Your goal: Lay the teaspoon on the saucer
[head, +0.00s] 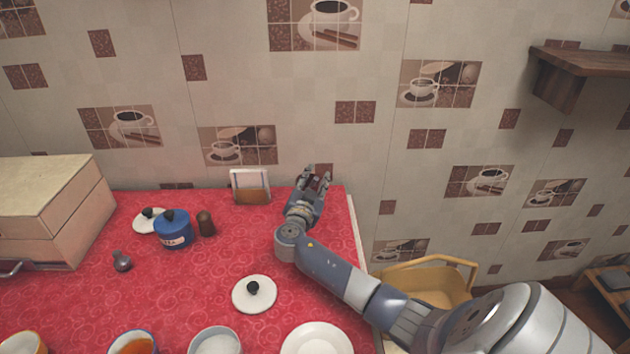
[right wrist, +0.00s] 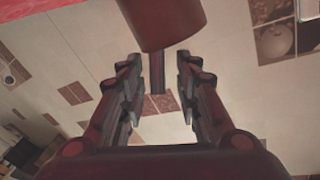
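A round white dish (head: 317,341), which looks like the saucer, lies at the bottom edge of the head view, partly cut off. My right gripper (head: 317,180) is over the back right corner of the red counter, near the tiled wall. In the right wrist view its fingers (right wrist: 158,98) are apart. A dark red cylindrical thing with a thin stem (right wrist: 170,22) shows beyond them, the stem in line with the gap; I cannot tell what it is. My left gripper is not in view.
On the red cloth (head: 180,295) stand a blue pot (head: 173,232), a brown shaker (head: 206,224), a lid (head: 254,296), a small grey vessel (head: 122,262), a holder (head: 250,187) and several cups along the front. A box (head: 85,215) stands left. A yellow chair (head: 430,285) is beside the counter.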

